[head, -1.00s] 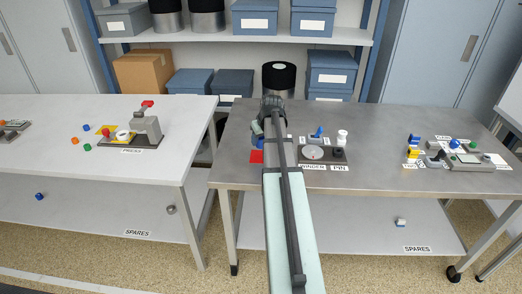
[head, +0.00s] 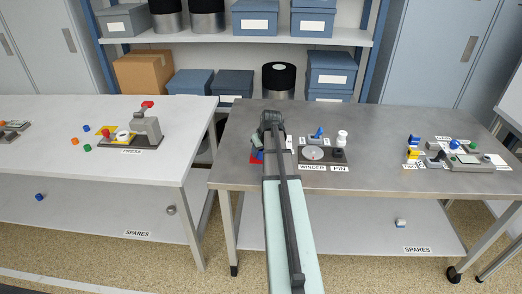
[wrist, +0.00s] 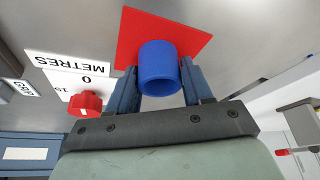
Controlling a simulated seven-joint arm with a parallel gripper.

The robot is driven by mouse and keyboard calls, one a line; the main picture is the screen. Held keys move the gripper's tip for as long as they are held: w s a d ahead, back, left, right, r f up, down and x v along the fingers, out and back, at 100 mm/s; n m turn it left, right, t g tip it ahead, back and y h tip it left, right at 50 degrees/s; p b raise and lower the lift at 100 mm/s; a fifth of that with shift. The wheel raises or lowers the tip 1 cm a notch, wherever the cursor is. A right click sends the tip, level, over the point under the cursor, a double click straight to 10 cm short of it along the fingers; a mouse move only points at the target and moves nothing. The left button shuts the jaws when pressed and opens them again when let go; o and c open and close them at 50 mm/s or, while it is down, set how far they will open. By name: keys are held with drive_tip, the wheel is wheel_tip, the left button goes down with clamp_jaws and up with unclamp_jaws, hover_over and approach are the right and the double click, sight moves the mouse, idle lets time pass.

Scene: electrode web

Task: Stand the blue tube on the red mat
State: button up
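The red mat (wrist: 142,28) lies beyond the tube on the grey table, and the tube overlaps the mat's lower edge in this view. Whether the tube's far end touches the mat I cannot tell. In the head view my gripper is low at the table's left part, over the red mat (head: 255,158), which is mostly hidden by the arm.
A white METRES label (wrist: 68,66) and a red knob (wrist: 85,103) are left of the mat in the wrist view. The winder base (head: 322,156) stands right of my arm. More parts (head: 465,160) sit at the table's right end. Bare table lies between.

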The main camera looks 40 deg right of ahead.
drive_tip(key=o, duration=0.4)
drive_tip(key=v, duration=1.2)
drive_tip(key=shift+r, duration=0.15)
drive_tip(key=shift+w, duration=0.1)
idle(0.4)
